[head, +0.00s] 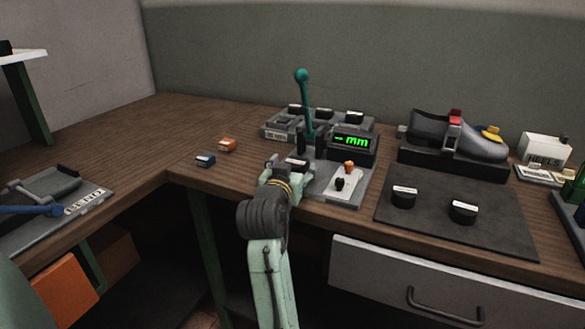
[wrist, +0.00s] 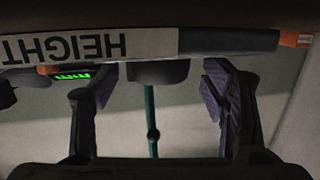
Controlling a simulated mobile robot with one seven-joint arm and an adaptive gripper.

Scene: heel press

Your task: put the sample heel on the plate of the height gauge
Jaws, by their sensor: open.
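The height gauge has a dark readout with green "-- mm" (head: 352,141), standing behind and to the right of my gripper (head: 284,167). My gripper is open at the gauge's front left; its fingers show spread apart in the wrist view (wrist: 160,95). A white HEIGHT label (wrist: 90,47) appears upside down there, close to the camera. A dark rounded block (wrist: 158,72) shows between the fingers; I cannot tell whether it is a heel. Two black heel-like pieces with white tops, a left one (head: 404,197) and a right one (head: 463,211), stand on the dark mat. Which piece is the sample is unclear.
A teal lever (head: 304,100) rises behind my gripper. A small black knob (head: 340,183) is on a pale pad. A grey shoe (head: 440,133) and HEELS box (head: 543,150) stand right.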

